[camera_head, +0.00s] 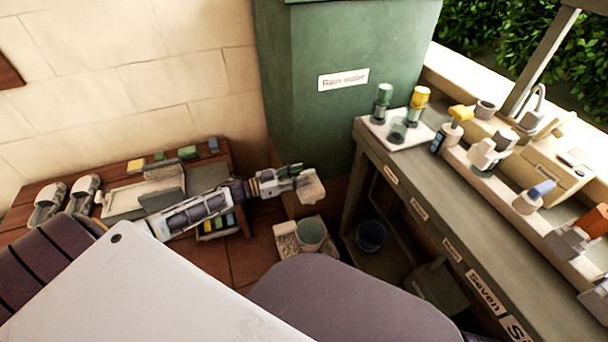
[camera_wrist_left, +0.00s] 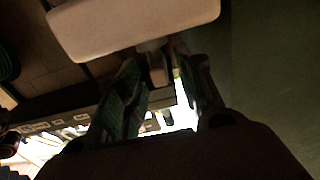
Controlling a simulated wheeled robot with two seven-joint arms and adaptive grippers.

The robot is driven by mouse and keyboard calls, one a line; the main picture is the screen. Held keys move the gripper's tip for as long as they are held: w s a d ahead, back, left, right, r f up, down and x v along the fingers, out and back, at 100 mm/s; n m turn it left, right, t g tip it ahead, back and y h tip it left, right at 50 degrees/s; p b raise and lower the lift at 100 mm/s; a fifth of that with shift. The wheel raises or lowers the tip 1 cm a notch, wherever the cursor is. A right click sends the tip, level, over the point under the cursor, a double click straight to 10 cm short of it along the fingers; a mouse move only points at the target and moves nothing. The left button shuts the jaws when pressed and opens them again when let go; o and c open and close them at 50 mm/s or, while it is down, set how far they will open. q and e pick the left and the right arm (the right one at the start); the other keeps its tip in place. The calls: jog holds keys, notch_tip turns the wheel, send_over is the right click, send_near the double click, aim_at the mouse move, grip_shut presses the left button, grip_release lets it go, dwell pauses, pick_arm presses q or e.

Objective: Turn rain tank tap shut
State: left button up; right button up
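The green rain tank (camera_head: 345,110) with a "Rain water" label stands at the back centre. It also fills the right side of the left wrist view (camera_wrist_left: 270,80). A pale, flat, rounded piece, apparently the tap's handle (camera_head: 312,188), shows low in front of the tank. In the left wrist view the handle (camera_wrist_left: 135,22) is large at the top, with a short stem below it. My left gripper (camera_head: 292,174) is right at the tap. Its fingers (camera_wrist_left: 160,62) are apart, with the stem between their tips; I cannot tell whether they touch it. My right gripper is not in view.
A green pot (camera_head: 311,233) stands on a pale block below the tap, with a dark bucket (camera_head: 371,235) to its right. The long washbasin counter (camera_head: 425,190) on the right holds cups and bottles. A low wooden bench (camera_head: 205,160) with slippers stands left.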

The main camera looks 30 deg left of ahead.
pick_arm(q)
jog(key=v, duration=0.8)
jog(key=shift+s, duration=0.15)
jog(key=shift+a, duration=0.15)
jog(key=shift+s+a, duration=0.1)
dwell(0.8)
